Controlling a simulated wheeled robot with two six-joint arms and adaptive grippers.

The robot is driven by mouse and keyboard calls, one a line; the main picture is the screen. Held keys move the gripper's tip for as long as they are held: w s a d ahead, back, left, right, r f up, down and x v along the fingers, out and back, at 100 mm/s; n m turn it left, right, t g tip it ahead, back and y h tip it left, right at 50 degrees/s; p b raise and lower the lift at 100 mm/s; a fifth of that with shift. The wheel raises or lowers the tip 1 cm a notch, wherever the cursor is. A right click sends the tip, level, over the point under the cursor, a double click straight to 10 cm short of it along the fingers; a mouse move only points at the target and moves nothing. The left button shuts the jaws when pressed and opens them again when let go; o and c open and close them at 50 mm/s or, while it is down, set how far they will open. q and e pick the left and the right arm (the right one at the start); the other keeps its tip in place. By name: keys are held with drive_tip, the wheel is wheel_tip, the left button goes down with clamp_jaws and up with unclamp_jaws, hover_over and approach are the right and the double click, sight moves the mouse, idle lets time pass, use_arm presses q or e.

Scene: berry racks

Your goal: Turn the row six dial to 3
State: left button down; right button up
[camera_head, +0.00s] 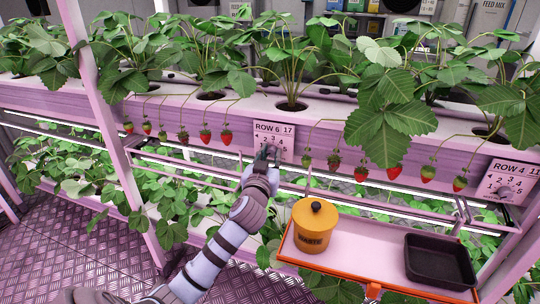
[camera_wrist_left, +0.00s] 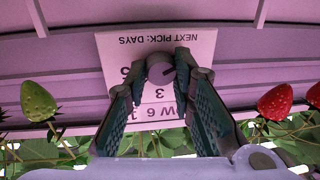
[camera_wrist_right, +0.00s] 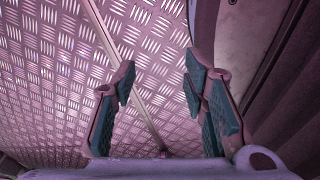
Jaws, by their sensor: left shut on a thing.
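The white row six card (camera_head: 274,131) is fixed to the front of the purple rack, with numbers around its dial. In the left wrist view the card (camera_wrist_left: 120,68) appears upside down, with its grey round dial (camera_wrist_left: 160,72) between my fingertips. My left gripper (camera_head: 266,154) is shut on the dial, one finger at each side. The fingers cover part of the numbers, and I cannot tell which number the dial points to. My right gripper (camera_wrist_right: 158,82) is open and empty over the metal floor; it is out of the head view.
Red and green strawberries (camera_head: 205,134) hang on both sides of the card. An orange-rimmed tray (camera_head: 380,282) at the lower right carries a yellow waste pot (camera_head: 313,227) and a black punnet (camera_head: 440,262). A row four card (camera_head: 508,180) is at the far right.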

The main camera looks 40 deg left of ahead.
use_arm(q)
drive_tip(key=m+p, duration=0.1)
drive_tip(key=m, duration=0.2)
drive_tip(key=shift+m, duration=0.4)
drive_tip(key=m+t+p, duration=0.1)
drive_tip(key=m, duration=0.2)
drive_tip(key=shift+f+m, duration=0.1)
drive_tip(key=shift+m, duration=0.3)
drive_tip(key=m, duration=0.4)
drive_tip(key=shift+p, duration=0.35)
drive_tip(key=m+t+h+p, duration=0.1)
drive_tip(key=m, duration=0.5)
drive_tip(key=shift+a, duration=0.1)
drive_tip(key=m+h+p, duration=0.1)
drive_tip(key=m, duration=0.3)
drive_tip(key=shift+m+p, duration=0.4)
drive_tip(key=shift+a+f+m+h+p, duration=0.1)
drive_tip(key=shift+m+h+p, duration=0.25)
drive_tip(key=shift+m, duration=1.05)
use_arm(e)
wheel_tip(320, 180, up, 6)
drive_tip(key=a, duration=0.1)
drive_tip(key=shift+s+a+r, duration=0.15)
drive_tip(key=shift+s, duration=0.2)
use_arm(q)
drive_tip(key=shift+s, duration=0.1)
